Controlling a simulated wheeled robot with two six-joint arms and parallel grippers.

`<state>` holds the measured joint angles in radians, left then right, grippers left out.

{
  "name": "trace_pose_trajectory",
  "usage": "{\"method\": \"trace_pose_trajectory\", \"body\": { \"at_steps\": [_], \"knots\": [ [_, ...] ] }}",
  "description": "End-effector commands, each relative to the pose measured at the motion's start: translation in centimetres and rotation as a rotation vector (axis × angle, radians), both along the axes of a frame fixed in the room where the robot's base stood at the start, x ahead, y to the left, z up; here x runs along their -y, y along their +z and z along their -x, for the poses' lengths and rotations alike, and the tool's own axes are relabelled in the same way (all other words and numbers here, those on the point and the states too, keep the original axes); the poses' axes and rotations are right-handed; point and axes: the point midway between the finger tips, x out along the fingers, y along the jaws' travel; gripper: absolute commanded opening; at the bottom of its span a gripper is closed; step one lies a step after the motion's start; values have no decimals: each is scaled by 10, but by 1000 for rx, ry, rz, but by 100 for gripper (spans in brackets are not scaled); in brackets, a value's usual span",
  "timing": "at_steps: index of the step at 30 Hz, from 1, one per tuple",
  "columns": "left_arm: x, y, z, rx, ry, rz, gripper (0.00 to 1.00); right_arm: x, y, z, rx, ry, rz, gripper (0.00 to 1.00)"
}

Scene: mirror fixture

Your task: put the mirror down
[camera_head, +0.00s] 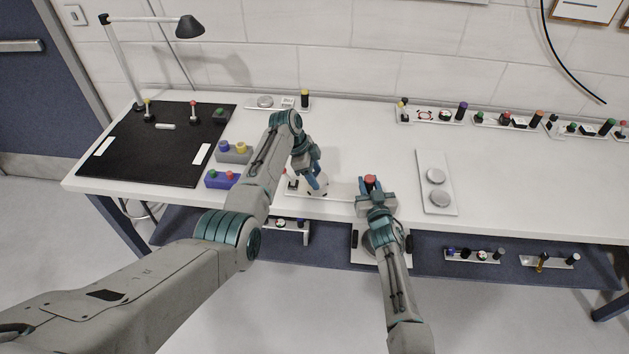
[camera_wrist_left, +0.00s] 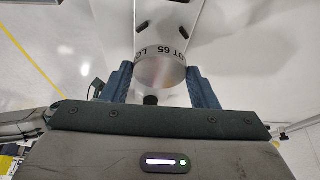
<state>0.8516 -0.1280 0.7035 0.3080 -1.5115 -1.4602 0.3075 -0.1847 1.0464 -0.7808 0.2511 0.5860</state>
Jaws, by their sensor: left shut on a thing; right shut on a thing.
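The mirror (camera_wrist_left: 160,72) is a short round piece with a shiny grey face and a white rim with dark lettering, in the left wrist view. My left gripper (camera_wrist_left: 160,85) has a blue finger on each side of it and is shut on it. In the head view the left gripper (camera_head: 314,184) is at the table's front edge, with the white mirror (camera_head: 319,190) partly hidden by its fingers. My right gripper (camera_head: 376,196) is shut on a grey block with a red knob (camera_head: 370,180), beside the mirror to the right. A white plate (camera_head: 340,191) lies between them; whether the mirror touches it I cannot tell.
A white plate with two silver discs (camera_head: 436,205) lies to the right. Grey and blue two-knob blocks (camera_head: 222,180) and a black mat with a lamp (camera_head: 150,160) are at the left. Small racks (camera_head: 430,118) line the back.

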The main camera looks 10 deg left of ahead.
Motion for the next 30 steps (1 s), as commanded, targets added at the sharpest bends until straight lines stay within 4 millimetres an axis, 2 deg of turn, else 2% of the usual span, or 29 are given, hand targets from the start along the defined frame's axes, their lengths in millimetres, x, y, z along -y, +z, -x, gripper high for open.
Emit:
{"method": "trace_pose_trajectory", "body": {
  "at_steps": [1, 6, 18, 19, 22, 30],
  "knots": [
    [0, -9, 1, -4, 0, -1, 29, 0, 0, 0, 0, 0, 0, 0],
    [0, -28, 0, -2, 0, -1, 29, 0, 0, 0, 0, 0, 0, 0],
    [0, -33, 1, -3, 1, -1, 29, 0, 0, 0, 0, 0, 0, 0],
    [0, -33, 1, -3, 1, -1, 58, 0, 0, 0, 0, 0, 0, 0],
    [0, -33, 1, -2, 1, -1, 75, 0, 0, 0, 0, 0, 0, 0],
    [0, -33, 1, -1, 1, 0, 75, 0, 0, 0, 0, 0, 0, 0]
  ]
}}
